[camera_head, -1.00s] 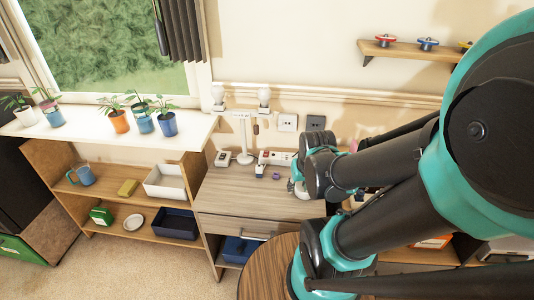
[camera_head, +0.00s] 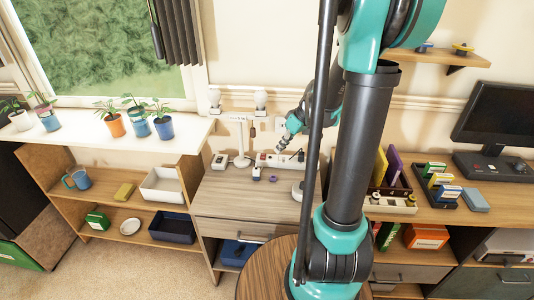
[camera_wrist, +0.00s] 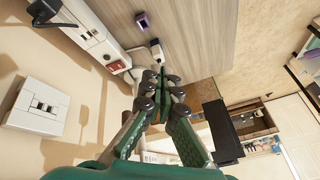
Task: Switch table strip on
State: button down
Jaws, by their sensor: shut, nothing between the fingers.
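The white table strip (camera_head: 270,160) lies at the back of the wooden desk, against the wall. In the wrist view the strip (camera_wrist: 90,32) runs down from the upper left, with a black plug (camera_wrist: 45,10) in it and a red switch (camera_wrist: 117,65) near its lower end. My gripper (camera_head: 283,147) is over the strip in the head view, small and partly unclear. In the wrist view my gripper (camera_wrist: 163,88) is shut and empty, with its fingertips to the right of the red switch. I cannot tell whether it touches anything.
A purple item (camera_head: 273,178) and a small white-and-dark item (camera_head: 257,173) lie in front of the strip. A white stand (camera_head: 241,148) is left of it. A wall socket plate (camera_wrist: 40,105) is close by. A monitor (camera_head: 495,115) stands far right. The desk front (camera_head: 235,195) is clear.

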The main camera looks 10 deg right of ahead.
jog(key=w+d+n+y, duration=0.4)
jog(key=w+n, duration=0.2)
jog(key=w, duration=0.6)
jog(key=shift+f+n+g, duration=0.3)
jog(key=shift+f+g, duration=0.05)
jog(key=shift+g, duration=0.05)
jog(key=shift+w, duration=0.1)
send_over(267, 159)
notch_tip(267, 159, down, 7)
jog(key=shift+d+r, duration=0.1)
notch_tip(267, 159, down, 2)
jog(key=shift+f, duration=1.1)
